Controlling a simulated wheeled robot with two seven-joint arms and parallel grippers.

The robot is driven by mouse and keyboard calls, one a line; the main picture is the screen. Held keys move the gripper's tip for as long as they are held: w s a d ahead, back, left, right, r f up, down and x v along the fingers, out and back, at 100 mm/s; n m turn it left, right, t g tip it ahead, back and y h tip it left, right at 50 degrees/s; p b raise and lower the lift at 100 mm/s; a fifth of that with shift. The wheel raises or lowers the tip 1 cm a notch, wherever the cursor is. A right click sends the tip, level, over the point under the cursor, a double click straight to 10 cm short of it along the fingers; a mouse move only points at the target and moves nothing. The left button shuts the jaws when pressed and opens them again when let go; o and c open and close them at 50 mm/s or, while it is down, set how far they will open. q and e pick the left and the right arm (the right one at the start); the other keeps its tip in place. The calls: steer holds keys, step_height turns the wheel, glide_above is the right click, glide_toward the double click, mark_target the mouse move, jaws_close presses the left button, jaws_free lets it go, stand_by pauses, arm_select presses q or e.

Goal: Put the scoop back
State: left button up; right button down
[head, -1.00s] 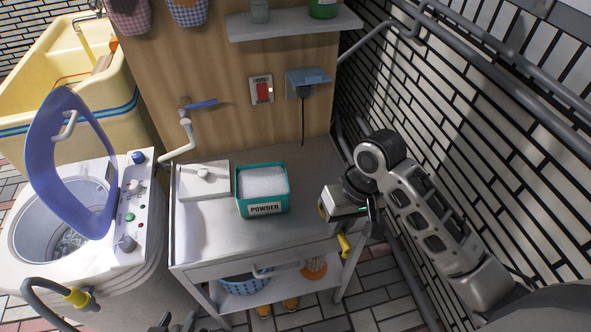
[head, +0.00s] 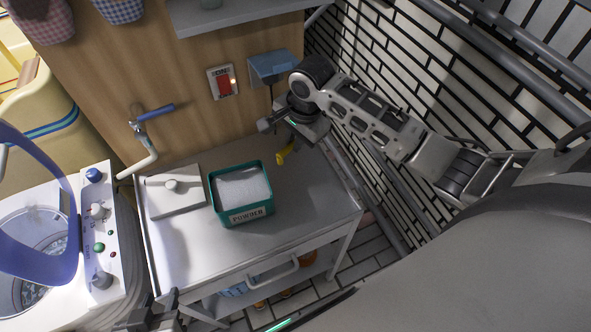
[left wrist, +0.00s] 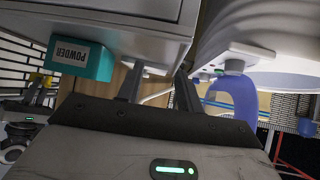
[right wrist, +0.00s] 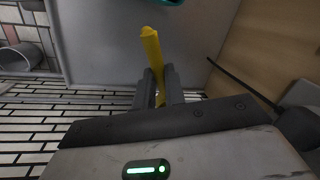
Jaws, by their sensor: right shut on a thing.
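The yellow scoop (head: 285,155) is in my right gripper (head: 282,138), above the back right part of the metal cart top. In the right wrist view the scoop's yellow handle (right wrist: 151,48) stands between the two closed fingers (right wrist: 158,88); its scoop end cannot be made out. The teal powder box (head: 245,213) stands open on the cart, left of and nearer than the scoop, with white powder inside. My left gripper (head: 157,312) is low at the cart's front left. In the left wrist view its fingers (left wrist: 158,88) are apart and empty.
A white square lid with a knob (head: 174,192) lies left of the box. The washing machine (head: 98,225) with its blue door open is at left. A wooden panel (head: 190,75) with a red switch (head: 223,82) and pipe tap rises behind. The cart's right front is clear.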

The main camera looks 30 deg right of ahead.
step_height(320, 180, down, 10)
steer(key=shift+w+r+b, duration=0.1)
steer(key=shift+w+b, duration=0.05)
steer(key=shift+b, duration=0.4)
steer(key=shift+f, duration=0.2)
steer(key=c, duration=1.5)
jaws_free()
steer(key=r, duration=0.4)
steer(key=s+r+p, duration=0.1)
steer(key=r, duration=0.3)
steer(key=s+d+r+p, duration=0.1)
steer(key=r, duration=0.3)
steer(key=shift+s, duration=0.1)
